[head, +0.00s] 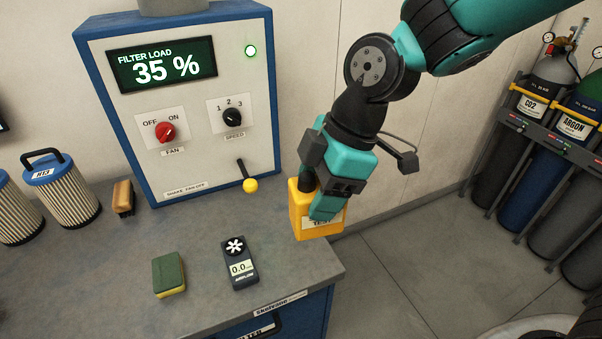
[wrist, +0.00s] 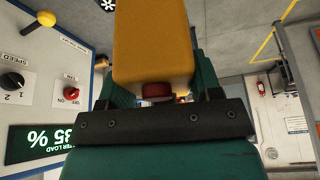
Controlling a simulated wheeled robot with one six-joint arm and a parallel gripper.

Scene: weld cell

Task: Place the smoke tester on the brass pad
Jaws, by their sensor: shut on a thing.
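My gripper (head: 322,196) is shut on the smoke tester (head: 300,222), a yellow box with a white label partly covered by a finger; "TEST" can be partly read. In the head view it shows at the right edge of the grey bench top; its height above the bench is hard to tell. In the wrist view the smoke tester (wrist: 152,45) fills the upper middle, between the teal fingers of my gripper (wrist: 153,88), with a dark red part at its near end. I cannot make out a brass pad in either view.
On the bench (head: 205,225) are a handheld meter (head: 240,268), a green and yellow sponge (head: 168,275), a brush (head: 123,198) and filter cartridges (head: 62,190). The filter control cabinet (head: 190,100) stands behind, with a yellow-knobbed lever (head: 250,185). Gas cylinders (head: 530,140) stand right; open floor lies between.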

